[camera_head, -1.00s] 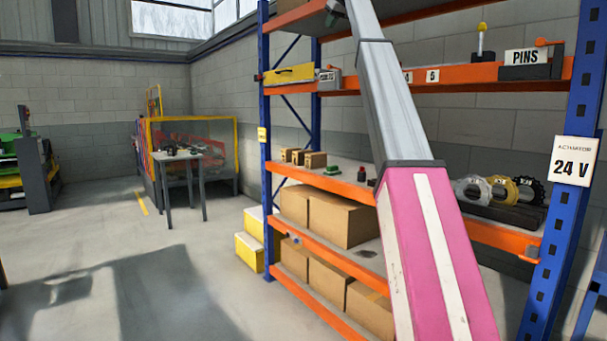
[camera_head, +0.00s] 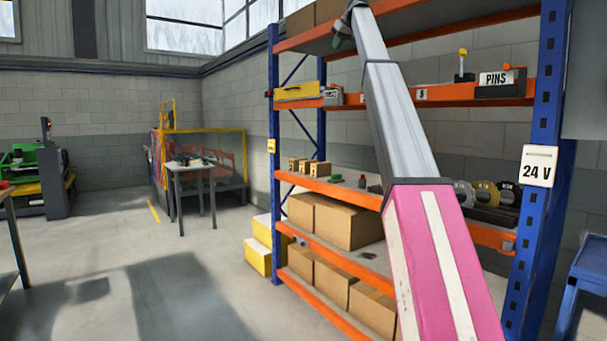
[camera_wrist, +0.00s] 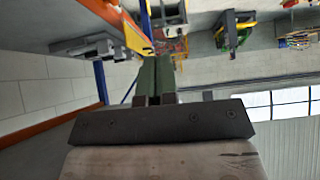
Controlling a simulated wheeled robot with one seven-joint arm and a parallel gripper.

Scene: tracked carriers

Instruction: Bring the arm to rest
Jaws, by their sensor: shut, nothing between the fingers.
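My arm (camera_head: 435,245), with a pink and white link and a grey link, reaches up across the shelving rack in the head view. My gripper (camera_head: 341,42) shows small at the arm's far end, in front of the rack's upper shelf. In the wrist view, my gripper (camera_wrist: 154,72) has its two dark green fingers pressed side by side, with nothing held between them. Whether the gripper touches the rack cannot be told.
The rack has an orange beam (camera_head: 448,92) and a blue upright (camera_head: 541,215). Cardboard boxes (camera_head: 345,222) fill its lower shelves. A grey table (camera_head: 197,167) stands farther back. A blue cart (camera_head: 589,272) is at right. Open floor (camera_head: 150,285) lies left.

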